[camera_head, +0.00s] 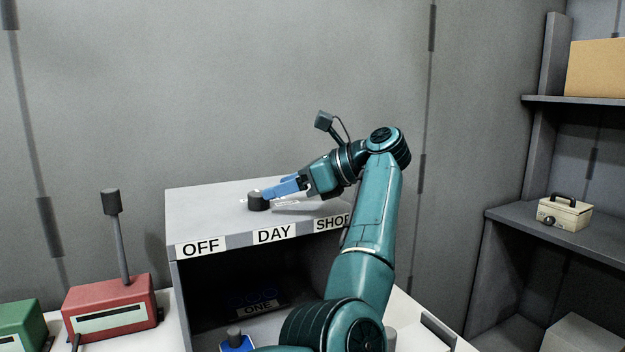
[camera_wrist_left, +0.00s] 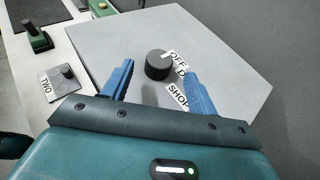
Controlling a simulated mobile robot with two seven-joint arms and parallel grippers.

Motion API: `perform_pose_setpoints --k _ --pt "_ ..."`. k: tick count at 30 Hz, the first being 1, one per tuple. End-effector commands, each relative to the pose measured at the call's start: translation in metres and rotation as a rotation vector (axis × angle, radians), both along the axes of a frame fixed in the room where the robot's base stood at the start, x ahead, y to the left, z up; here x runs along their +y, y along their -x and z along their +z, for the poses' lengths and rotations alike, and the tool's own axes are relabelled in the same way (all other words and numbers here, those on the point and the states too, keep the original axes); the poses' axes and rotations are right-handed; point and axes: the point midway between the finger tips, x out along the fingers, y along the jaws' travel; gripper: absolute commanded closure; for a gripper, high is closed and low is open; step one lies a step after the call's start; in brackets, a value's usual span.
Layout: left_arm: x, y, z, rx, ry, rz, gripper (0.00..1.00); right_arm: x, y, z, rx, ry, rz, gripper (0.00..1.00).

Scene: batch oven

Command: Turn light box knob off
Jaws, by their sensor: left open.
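The light box (camera_head: 215,212) is a grey box with an open front and the labels OFF, DAY and a partly hidden SHOP along its front top edge. Its dark round knob (camera_head: 258,201) stands on the top, and also shows in the left wrist view (camera_wrist_left: 157,66). My left gripper (camera_head: 281,188) has blue fingers and is open, low over the box top at the knob's right. In the left wrist view the knob lies between the fingertips or just beyond them; contact is unclear. The knob's pointing direction is hard to tell. My right gripper is not in view.
A red box with an upright lever (camera_head: 112,305) stands left of the light box, with a green one (camera_head: 22,327) beyond it. A plate marked ONE (camera_head: 262,307) is inside the light box. Shelves at right hold a small cream box (camera_head: 565,214) and a cardboard box (camera_head: 597,68).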

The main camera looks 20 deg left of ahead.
Motion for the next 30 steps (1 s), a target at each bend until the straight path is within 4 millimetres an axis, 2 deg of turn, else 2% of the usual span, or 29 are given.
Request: perform_pose_setpoints --k 1,6,12,30 --pt "-0.012 -0.002 0.005 0.000 -0.003 -0.004 0.41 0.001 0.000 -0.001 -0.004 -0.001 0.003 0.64" --pt "-0.042 -0.004 0.019 0.000 -0.004 0.000 0.41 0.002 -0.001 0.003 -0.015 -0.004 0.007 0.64" --pt "-0.059 -0.006 0.026 -0.001 -0.002 -0.001 0.41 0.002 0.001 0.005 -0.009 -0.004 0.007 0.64" --pt "-0.063 -0.006 0.026 0.000 -0.001 0.001 0.41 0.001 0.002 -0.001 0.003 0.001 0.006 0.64"
